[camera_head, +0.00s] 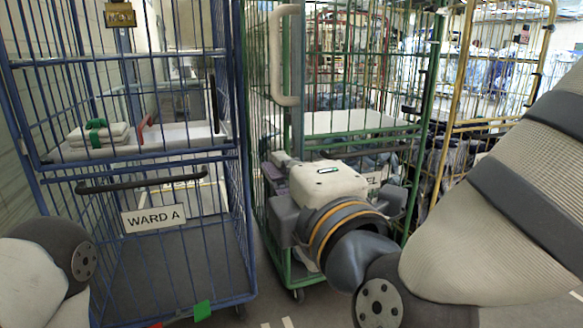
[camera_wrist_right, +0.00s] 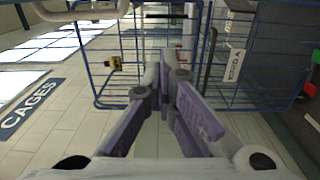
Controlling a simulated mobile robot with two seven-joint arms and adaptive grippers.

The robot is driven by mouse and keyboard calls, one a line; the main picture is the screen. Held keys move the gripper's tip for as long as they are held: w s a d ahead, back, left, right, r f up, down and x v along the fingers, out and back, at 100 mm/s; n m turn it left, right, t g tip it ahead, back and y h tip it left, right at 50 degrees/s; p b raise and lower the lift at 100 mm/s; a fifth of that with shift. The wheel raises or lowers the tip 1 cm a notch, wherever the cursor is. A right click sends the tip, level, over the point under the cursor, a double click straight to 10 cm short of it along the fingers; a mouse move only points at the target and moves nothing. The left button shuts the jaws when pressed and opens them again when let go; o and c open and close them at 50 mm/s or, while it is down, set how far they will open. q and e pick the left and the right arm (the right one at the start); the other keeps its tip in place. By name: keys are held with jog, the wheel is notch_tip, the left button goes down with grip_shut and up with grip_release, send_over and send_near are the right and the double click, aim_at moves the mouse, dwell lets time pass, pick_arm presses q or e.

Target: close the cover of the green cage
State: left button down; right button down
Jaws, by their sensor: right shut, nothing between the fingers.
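The green cage (camera_head: 432,95) stands in the middle of the head view, a tall wire frame on castors with a pale shelf (camera_head: 345,121) inside. A beige, bracket-shaped handle (camera_head: 286,100) is upright at its left front. I cannot make out clearly which panel is the cover or how far it is open. My right gripper (camera_head: 283,158) is in front of the cage's lower half and hides part of it and its label. In the right wrist view the gripper's purple-padded fingers (camera_wrist_right: 170,62) are together and empty. My left gripper is out of view.
A yellow cage (camera_head: 456,70) is at the right. Tiled floor with a CAGES sign (camera_wrist_right: 30,108) lies open in the wrist view.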

jog(key=w, duration=0.9)
jog(key=shift+w+d+f, duration=0.25)
jog(key=shift+w+d, duration=0.05)
jog(key=shift+d, duration=0.1)
